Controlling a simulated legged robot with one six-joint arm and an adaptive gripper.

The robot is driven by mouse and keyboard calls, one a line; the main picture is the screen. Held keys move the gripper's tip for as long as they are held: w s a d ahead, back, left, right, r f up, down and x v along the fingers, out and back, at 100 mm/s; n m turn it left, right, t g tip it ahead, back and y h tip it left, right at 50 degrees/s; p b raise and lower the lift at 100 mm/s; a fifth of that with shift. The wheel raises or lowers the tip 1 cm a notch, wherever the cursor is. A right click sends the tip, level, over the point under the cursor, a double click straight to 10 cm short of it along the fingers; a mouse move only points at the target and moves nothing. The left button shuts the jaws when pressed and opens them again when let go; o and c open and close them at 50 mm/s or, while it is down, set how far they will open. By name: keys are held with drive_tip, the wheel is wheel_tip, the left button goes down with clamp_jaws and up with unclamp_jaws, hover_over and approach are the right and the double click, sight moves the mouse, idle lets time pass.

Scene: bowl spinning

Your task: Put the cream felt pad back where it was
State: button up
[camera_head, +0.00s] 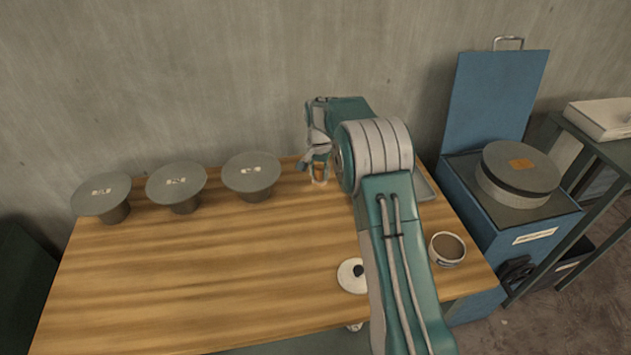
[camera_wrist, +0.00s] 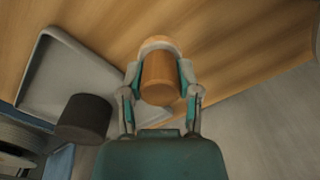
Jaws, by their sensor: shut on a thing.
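My gripper (camera_head: 318,172) is at the back edge of the wooden table, right of the grey round stands. The wrist view shows my gripper (camera_wrist: 159,78) shut on an orange-brown cylinder (camera_wrist: 159,80), one finger on each side. A pale cream, rounded rim (camera_wrist: 156,43) shows at the cylinder's far end; it may be the cream felt pad, but I cannot tell for sure. A white disc (camera_head: 345,281) with a black centre lies at the table's front, partly behind my arm.
Three grey round-topped stands (camera_head: 250,172) line the table's back left. A grey tray (camera_wrist: 45,72) and dark cylinder (camera_wrist: 84,117) are beside my gripper. A cup (camera_head: 447,249) with brown contents stands right. A blue lidded box (camera_head: 497,92) holds a round grey block (camera_head: 520,168). Mid-left table is clear.

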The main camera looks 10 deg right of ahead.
sight(315, 181)
drive_tip(key=shift+w+a+f, duration=0.3)
drive_tip(key=shift+w+f, duration=0.05)
drive_tip(key=shift+f, duration=0.15)
wheel_tip(315, 181, down, 4)
drive_tip(key=shift+w+a+r, duration=0.15)
drive_tip(key=shift+r, duration=0.05)
drive_tip(key=o, duration=1)
